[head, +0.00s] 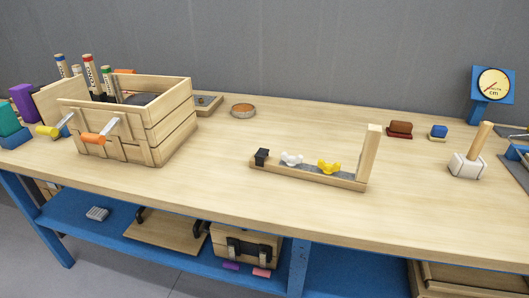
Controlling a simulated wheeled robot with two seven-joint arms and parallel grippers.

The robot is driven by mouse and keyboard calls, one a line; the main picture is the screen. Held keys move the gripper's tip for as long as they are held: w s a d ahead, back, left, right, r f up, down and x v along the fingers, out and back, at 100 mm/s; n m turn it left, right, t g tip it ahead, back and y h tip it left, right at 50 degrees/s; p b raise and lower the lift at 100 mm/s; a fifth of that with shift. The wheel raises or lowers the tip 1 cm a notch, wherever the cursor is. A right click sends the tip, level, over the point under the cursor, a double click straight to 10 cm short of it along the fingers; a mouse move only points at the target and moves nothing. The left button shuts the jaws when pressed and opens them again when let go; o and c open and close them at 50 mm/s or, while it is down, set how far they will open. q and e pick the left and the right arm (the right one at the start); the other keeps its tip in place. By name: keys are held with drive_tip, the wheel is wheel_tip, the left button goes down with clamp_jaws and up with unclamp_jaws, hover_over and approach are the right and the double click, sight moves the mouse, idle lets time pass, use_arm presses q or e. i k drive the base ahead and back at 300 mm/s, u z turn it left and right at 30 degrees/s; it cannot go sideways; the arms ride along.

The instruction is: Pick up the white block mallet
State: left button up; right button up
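The white block mallet (468,166) stands on the right part of the wooden workbench in the head view. Its white block head rests on the bench top, and its wooden handle points up, leaning slightly right. Nothing touches it that I can see. Neither of my grippers shows in the head view.
The workbench (240,180) has clear room in front of the mallet. A wooden fixture (310,176) with an upright post stands to its left. A blue gauge (490,96), a brown block (400,129) and a blue brush-like block (438,132) are behind. A wooden crate (170,118) stands far left.

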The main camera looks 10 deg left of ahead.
sight(471, 165)
drive_tip(key=z, duration=2.4)
drive_tip(key=i, duration=1.4)
drive_tip(key=u, duration=3.35)
